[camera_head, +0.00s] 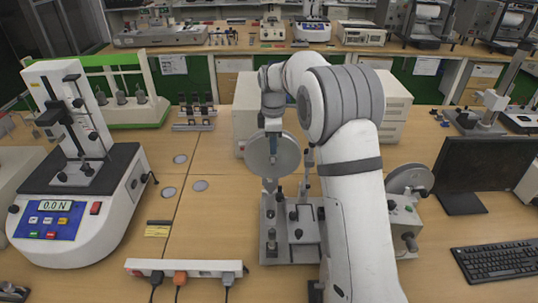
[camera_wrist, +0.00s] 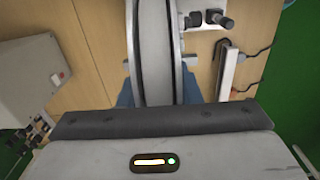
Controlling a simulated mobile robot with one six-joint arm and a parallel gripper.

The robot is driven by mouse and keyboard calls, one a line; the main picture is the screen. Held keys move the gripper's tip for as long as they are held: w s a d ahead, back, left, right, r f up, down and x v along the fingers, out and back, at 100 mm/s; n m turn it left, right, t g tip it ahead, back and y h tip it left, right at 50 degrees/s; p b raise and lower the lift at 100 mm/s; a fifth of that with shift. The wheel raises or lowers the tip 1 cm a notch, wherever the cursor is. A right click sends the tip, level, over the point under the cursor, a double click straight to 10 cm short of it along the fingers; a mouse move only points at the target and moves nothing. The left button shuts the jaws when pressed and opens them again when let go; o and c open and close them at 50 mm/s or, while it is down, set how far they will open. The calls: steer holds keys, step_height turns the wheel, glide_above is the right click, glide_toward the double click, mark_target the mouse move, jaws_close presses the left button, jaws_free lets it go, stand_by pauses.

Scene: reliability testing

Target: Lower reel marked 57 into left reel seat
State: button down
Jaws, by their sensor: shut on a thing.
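A grey disc-shaped reel (camera_head: 285,160) hangs upright from my gripper (camera_head: 273,126) in the head view. In the wrist view the reel (camera_wrist: 158,50) shows edge-on, between the blue fingertips of my gripper (camera_wrist: 158,92), which is shut on it. No number can be read on it. Below the reel stands a grey fixture (camera_head: 308,253) with upright posts and black knobs. The reel appears above it and covers part of its back. Which part is the left reel seat I cannot tell; my arm hides the fixture's right side.
A second reel (camera_head: 409,178) sits on a grey machine right of my arm. A force tester (camera_head: 60,225) stands at left, a power strip (camera_head: 185,267) in front and a monitor (camera_head: 485,170) at right. A white box (camera_head: 392,105) stands behind. The table left of the fixture is mostly free.

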steer(key=b, duration=0.1)
glide_above(271, 176)
steer(key=w, duration=0.1)
step_height(271, 176, down, 5)
steer(key=shift+a+f, duration=0.1)
steer(key=shift+a, duration=0.05)
steer(key=shift+f+b, duration=1.2)
steer(key=shift+f, duration=0.85)
steer(key=shift+f+b, duration=0.55)
steer(key=shift+f, duration=0.5)
steer(key=shift+f+b, duration=0.5)
steer(key=shift+f, duration=0.2)
